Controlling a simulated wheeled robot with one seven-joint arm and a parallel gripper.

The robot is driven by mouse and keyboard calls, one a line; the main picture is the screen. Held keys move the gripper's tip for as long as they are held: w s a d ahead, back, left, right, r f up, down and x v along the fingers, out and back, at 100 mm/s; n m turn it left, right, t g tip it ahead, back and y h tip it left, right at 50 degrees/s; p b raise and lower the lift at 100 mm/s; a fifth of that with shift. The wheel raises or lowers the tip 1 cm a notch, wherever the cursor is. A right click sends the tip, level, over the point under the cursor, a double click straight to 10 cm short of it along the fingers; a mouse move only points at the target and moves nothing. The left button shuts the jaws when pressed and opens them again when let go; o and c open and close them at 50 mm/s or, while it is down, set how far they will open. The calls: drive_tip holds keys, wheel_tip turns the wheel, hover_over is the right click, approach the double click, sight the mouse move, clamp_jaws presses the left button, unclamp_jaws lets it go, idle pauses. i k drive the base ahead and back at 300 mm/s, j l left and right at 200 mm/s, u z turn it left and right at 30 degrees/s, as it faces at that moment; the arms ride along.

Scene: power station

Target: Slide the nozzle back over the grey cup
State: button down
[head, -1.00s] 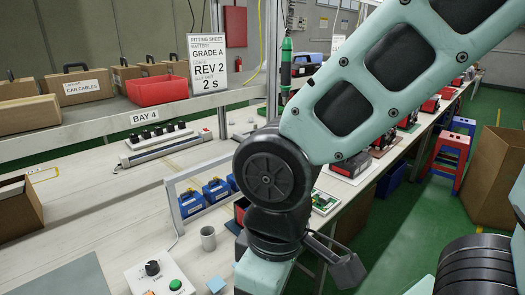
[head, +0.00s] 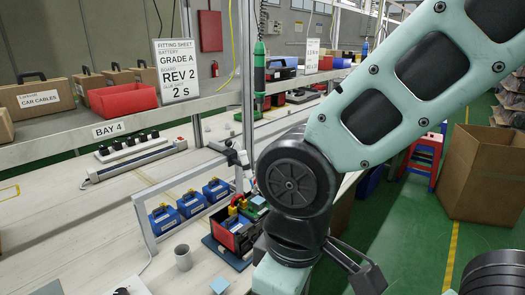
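The grey cup (head: 183,257) stands upright on the pale bench, in front of a light metal frame (head: 143,222). No nozzle is over its open top. I cannot clearly make out the nozzle; a small grey fitting (head: 230,151) at the frame's far end may belong to it. My arm fills the right of the head view. A dark part that looks like my gripper (head: 354,268) shows low, right of the arm, well away from the cup. Its fingertips are not clear, and I see nothing held.
Several blue boxes (head: 191,204) stand behind the frame. A red and black unit with yellow parts (head: 232,233) sits right of the cup. A green tool (head: 259,72) hangs behind. A large cardboard box (head: 478,175) stands on the floor right.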

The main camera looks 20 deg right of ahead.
sight(231, 153)
drive_tip(key=i+l+u, duration=0.25)
drive_tip(key=u, duration=0.25)
drive_tip(key=i+l+u, duration=0.45)
drive_tip(key=k+j, duration=0.1)
